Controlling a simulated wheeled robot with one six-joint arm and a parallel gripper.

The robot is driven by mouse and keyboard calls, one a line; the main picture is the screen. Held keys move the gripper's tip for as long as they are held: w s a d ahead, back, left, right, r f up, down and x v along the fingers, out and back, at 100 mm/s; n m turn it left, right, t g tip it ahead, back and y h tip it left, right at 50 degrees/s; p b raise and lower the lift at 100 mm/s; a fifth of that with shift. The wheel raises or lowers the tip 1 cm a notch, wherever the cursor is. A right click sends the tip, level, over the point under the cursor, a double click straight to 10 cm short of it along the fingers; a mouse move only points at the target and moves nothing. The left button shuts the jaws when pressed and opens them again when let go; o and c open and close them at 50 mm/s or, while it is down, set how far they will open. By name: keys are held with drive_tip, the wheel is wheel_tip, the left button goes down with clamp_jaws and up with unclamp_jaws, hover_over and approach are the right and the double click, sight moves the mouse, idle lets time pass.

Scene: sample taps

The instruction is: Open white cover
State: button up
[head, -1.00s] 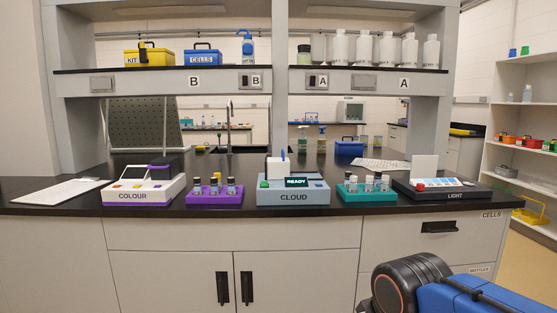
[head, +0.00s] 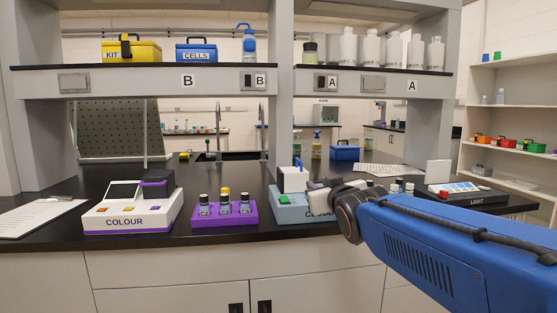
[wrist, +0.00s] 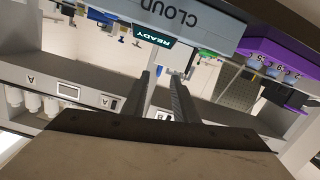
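A white block-shaped cover (head: 292,179) stands closed-looking on top of the grey-blue CLOUD instrument (head: 290,213), with a blue upright tab behind it. The CLOUD instrument also shows upside down at the top of the wrist view (wrist: 215,30), with its lit READY display (wrist: 153,36). My gripper (wrist: 163,85) is open, its two dark fingers apart with nothing seen held between them. In the head view my gripper is just right of the white cover, over the instrument's right part, hiding its display. I cannot tell whether it touches anything.
A purple rack (head: 224,212) with several vials and the COLOUR instrument (head: 125,219) stand to the left. The LIGHT instrument (head: 470,197), with a raised white panel (head: 438,173), stands right. My arm partly hides the vials near it. A shelf (head: 230,68) crosses above the bench.

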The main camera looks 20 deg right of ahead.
sight(301, 162)
drive_tip(key=shift+t, duration=0.5)
drive_tip(key=r+x, duration=0.1)
drive_tip(key=x, duration=0.5)
drive_tip(key=r+x, duration=0.1)
drive_tip(key=x, duration=0.6)
drive_tip(key=r+x, duration=0.1)
drive_tip(key=x, duration=0.5)
drive_tip(key=shift+w+a, duration=0.25)
drive_tip(key=shift+w, duration=0.05)
